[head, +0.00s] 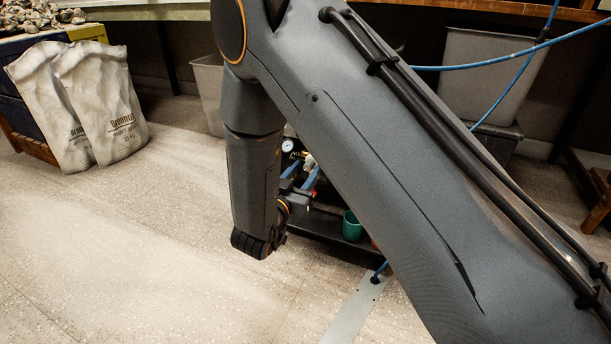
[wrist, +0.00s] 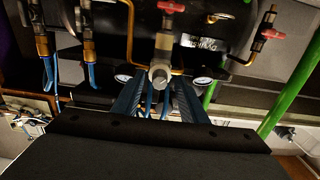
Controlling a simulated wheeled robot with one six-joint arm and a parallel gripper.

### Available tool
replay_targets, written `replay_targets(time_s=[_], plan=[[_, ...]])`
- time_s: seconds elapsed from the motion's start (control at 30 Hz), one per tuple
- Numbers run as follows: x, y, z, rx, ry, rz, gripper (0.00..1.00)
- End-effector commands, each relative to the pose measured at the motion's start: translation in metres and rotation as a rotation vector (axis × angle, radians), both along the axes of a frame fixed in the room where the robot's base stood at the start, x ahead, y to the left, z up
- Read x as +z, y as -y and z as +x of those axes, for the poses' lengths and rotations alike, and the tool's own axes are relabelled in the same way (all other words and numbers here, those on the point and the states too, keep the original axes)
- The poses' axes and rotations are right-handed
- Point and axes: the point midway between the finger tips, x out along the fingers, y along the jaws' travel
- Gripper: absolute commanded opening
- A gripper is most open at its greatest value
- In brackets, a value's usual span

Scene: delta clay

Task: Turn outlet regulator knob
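A pale metal regulator knob (wrist: 159,76) sits near the centre of the wrist view, below a brass fitting. My gripper (wrist: 158,92) points at it with its two blue fingers apart. The knob shows between the fingertips, with a gap on each side. Whether it is level with the tips or beyond them, I cannot tell. Round gauges show on the left (wrist: 124,78) and right (wrist: 202,82) of the knob. In the head view my gripper (head: 303,178) is small and partly hidden by my arm, near a white-faced gauge (head: 288,145).
A red-handled valve (wrist: 170,7) is above the knob, and another red handle (wrist: 272,34) is at right. A dark tank (wrist: 215,25), brass pipes and a green pipe (wrist: 290,95) surround the area. White sacks (head: 100,105) stand at left; the floor in front is clear.

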Motion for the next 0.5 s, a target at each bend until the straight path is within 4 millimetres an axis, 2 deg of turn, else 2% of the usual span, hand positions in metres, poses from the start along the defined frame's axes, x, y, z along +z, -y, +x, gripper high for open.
replay_targets(time_s=[0.37,0.5], plan=[[0.0002,0.0017,0.0052,0.001,-0.001,0.0,0.39],[0.0001,0.0018,0.0051,0.001,-0.001,0.0,0.15]])
